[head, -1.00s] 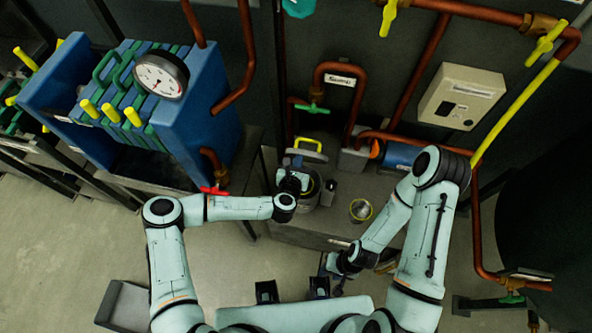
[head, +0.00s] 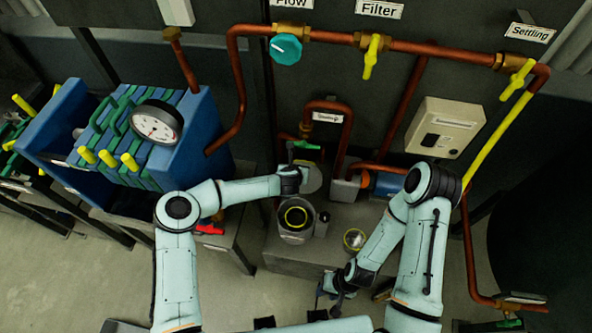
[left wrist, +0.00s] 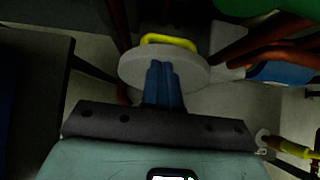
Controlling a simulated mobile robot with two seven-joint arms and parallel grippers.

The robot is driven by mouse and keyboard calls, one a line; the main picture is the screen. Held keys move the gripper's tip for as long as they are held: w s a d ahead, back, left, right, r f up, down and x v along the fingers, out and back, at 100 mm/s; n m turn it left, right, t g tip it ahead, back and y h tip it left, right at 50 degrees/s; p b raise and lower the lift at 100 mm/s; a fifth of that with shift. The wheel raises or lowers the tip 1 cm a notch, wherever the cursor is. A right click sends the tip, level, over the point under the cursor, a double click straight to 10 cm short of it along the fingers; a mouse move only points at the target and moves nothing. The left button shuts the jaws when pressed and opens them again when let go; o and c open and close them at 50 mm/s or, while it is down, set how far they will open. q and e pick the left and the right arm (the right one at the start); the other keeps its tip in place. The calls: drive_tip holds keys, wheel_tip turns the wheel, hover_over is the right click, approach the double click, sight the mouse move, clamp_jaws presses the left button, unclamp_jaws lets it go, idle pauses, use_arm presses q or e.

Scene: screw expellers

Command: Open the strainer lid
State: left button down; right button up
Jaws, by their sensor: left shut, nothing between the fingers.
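The grey strainer (head: 294,228) stands on a grey stand, its top uncovered, with a yellow ring (head: 296,217) inside its mouth. Its round grey lid (head: 314,177) is swung up behind the mouth, partly hidden by my left gripper (head: 302,180). In the left wrist view the lid (left wrist: 195,72) shows with a yellow handle (left wrist: 168,40) beyond it. My left gripper's blue fingers (left wrist: 163,66) are together in front of the lid's face; whether they touch it I cannot tell. My right gripper (head: 330,297) hangs low by the stand's front edge; its jaws are too small to read.
A small round container (head: 355,239) stands on the stand right of the strainer. Copper pipes (head: 345,135) and a green-handled valve (head: 305,145) are close behind the lid. The blue filter press (head: 185,140) stands left, with a red handle (head: 209,229) near my left arm.

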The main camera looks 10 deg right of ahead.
idle(0.5)
